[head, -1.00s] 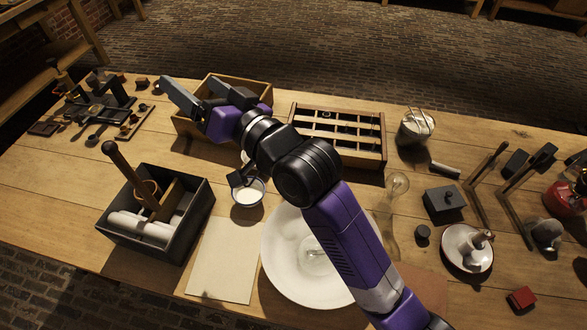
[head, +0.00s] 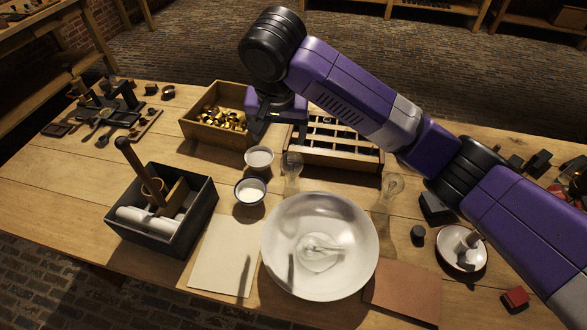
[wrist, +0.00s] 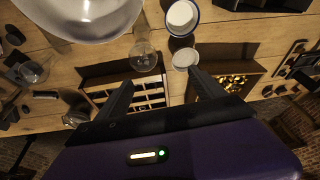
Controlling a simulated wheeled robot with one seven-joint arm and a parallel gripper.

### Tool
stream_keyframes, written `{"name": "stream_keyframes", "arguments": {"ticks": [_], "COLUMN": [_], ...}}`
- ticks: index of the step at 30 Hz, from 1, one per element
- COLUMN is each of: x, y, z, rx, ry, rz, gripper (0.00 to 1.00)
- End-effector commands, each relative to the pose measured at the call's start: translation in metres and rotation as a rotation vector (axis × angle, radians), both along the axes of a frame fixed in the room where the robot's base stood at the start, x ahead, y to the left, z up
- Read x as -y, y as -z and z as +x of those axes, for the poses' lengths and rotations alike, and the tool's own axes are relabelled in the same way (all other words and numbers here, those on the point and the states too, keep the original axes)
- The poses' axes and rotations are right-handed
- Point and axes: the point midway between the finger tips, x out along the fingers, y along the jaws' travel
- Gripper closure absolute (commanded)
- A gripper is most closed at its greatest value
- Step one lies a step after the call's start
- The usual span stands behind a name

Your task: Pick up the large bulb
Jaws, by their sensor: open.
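Three clear glass bulb shapes show in the head view. One bulb (head: 292,165) stands between the white dish and the slotted box. A second bulb (head: 392,185) is to the right of it, and a third glass piece (head: 320,250) lies in the white dish (head: 366,240). I cannot tell for sure which is the large bulb.
The slotted box (head: 345,161) and a wooden box of brass pieces (head: 190,128) stand behind. A dark tool box (head: 135,240) is at left.

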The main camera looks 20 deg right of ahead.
Motion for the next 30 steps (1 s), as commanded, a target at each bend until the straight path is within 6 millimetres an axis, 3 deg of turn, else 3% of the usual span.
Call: {"name": "stream_keyframes", "arguments": {"ticks": [5,17,24,30], "x": [0.014,0.022,0.028,0.029], "y": [0.004,0.038,0.070,0.077], "z": [-0.019,-0.010,-0.003,-0.001], "rx": [-0.065,-0.060,-0.060,-0.058], "ry": [0.116,0.128,0.126,0.124], "rz": [-0.028,-0.024,-0.023,-0.022], "gripper": [0.21,0.21,0.21,0.21]}}
